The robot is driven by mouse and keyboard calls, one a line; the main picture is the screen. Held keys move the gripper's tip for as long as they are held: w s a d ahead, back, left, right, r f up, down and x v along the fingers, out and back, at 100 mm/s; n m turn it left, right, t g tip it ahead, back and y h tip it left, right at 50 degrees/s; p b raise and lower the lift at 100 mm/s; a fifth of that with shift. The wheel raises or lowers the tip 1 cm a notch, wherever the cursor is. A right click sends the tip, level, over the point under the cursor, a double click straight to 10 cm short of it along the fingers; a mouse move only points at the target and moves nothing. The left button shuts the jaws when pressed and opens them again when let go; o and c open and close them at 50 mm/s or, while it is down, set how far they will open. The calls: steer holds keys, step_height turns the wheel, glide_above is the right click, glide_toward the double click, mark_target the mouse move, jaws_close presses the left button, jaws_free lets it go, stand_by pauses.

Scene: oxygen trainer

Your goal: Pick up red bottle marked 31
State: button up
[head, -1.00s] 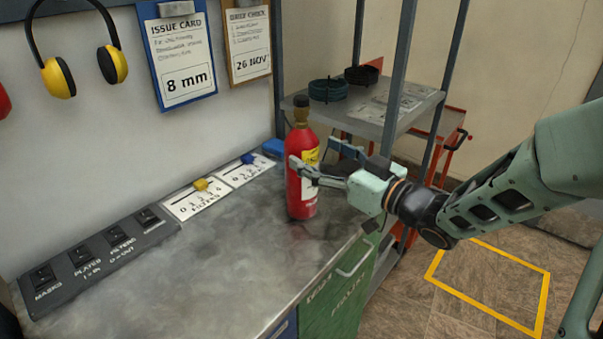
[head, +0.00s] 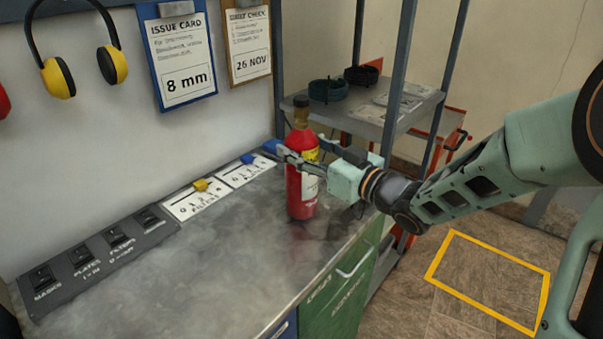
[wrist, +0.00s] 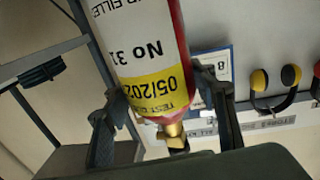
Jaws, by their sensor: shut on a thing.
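The red bottle (head: 299,189) stands upright on the grey metal bench top near its back right corner. It has a brass neck with a dark top, and a white and yellow label. In the wrist view the bottle (wrist: 180,25) appears upside down, and its label reads "No 31" with a yellow test date band. My gripper (head: 300,152) reaches in from the right, with its fingers around the upper body of the bottle. In the wrist view one finger of my gripper (wrist: 165,115) is on each side of the bottle, and it is shut on it.
A grey shelf rack (head: 385,120) with dark coils stands behind and right of the bottle. Slider panels (head: 205,198) and a dark switch strip (head: 95,258) lie along the wall. The bench front and middle are clear. A yellow square (head: 490,280) marks the floor.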

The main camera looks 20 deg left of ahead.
jaws_close()
steer(key=shift+r, duration=0.2)
steer(key=shift+r, duration=0.1)
